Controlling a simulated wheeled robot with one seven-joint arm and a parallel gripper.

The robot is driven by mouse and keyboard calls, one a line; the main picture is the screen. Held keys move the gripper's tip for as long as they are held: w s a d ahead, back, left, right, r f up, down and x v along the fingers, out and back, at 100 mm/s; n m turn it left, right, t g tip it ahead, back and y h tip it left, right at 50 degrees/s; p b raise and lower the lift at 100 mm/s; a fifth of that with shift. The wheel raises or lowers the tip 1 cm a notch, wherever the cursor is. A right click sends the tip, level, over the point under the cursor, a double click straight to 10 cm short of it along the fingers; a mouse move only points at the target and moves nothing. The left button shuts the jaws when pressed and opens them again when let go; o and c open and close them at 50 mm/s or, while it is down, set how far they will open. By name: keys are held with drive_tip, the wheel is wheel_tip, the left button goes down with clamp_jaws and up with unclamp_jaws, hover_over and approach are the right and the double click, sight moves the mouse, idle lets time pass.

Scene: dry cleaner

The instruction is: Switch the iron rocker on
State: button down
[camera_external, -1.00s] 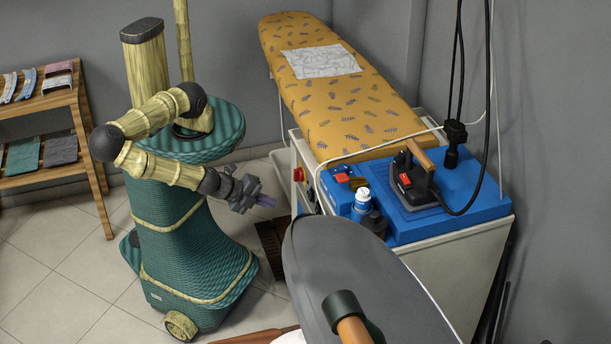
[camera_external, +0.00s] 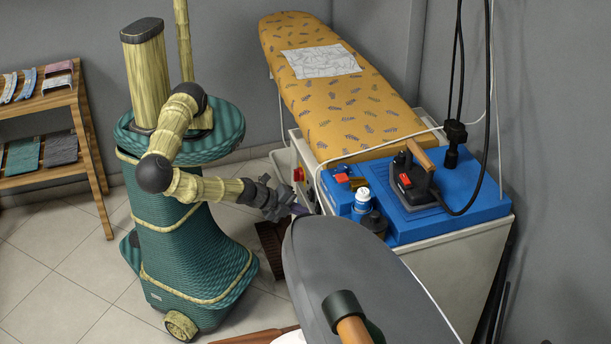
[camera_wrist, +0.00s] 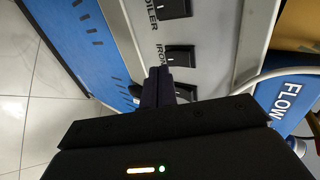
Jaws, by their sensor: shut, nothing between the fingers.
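In the wrist view the iron rocker (camera_wrist: 181,56) is a black switch on the grey panel (camera_wrist: 215,45), beside the printed word IRON. My gripper (camera_wrist: 160,73) is shut and empty. Its dark fingertips point at the panel just below the iron rocker in the picture, close to its lower left corner. I cannot tell whether they touch the panel. Which way the rocker is tipped is not clear. In the external view my gripper (camera_external: 298,210) is at the front side of the ironing station (camera_external: 450,265); the rockers are not visible there.
A second black rocker, the boiler rocker (camera_wrist: 173,8), sits above the iron rocker in the wrist view. A dark part shows below, partly behind my fingers. The grey sleeve board (camera_external: 350,260) lies close to my gripper. The iron (camera_external: 412,180) stands on the blue top.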

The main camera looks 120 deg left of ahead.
sight(317, 208)
drive_tip(key=shift+w+a+f, duration=0.15)
drive_tip(key=shift+w+a, duration=0.6)
drive_tip(key=shift+w+a, duration=0.1)
drive_tip(key=shift+a, duration=0.05)
drive_tip(key=shift+r+p, duration=0.8)
drive_tip(key=shift+p, duration=0.05)
